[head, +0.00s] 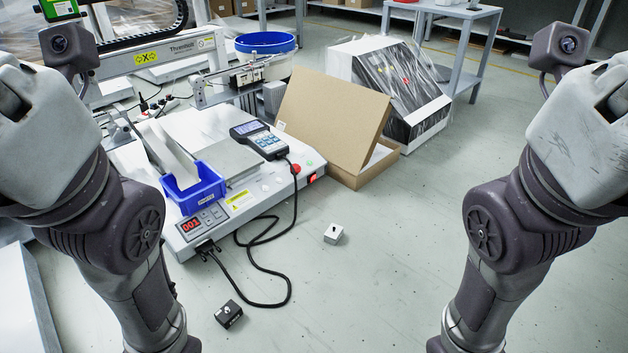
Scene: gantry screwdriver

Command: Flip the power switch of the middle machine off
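A white machine (254,200) stands in the middle left of the head view, with a red "001" display (191,226) on its front. A red switch (313,178) sits at its right side face, close to the corner. Its on or off position is too small to tell. A red round button (296,168) is on the top near that corner. My left and right arms come down at the two sides of the view. Both grippers are outside the picture, and neither arm touches the machine.
A blue bin (195,188) and a handheld controller (258,140) are on the machine. An open cardboard box (335,115) stands close behind the switch side. A black cable (285,296), a white box (334,234) and a black box (228,314) lie in front.

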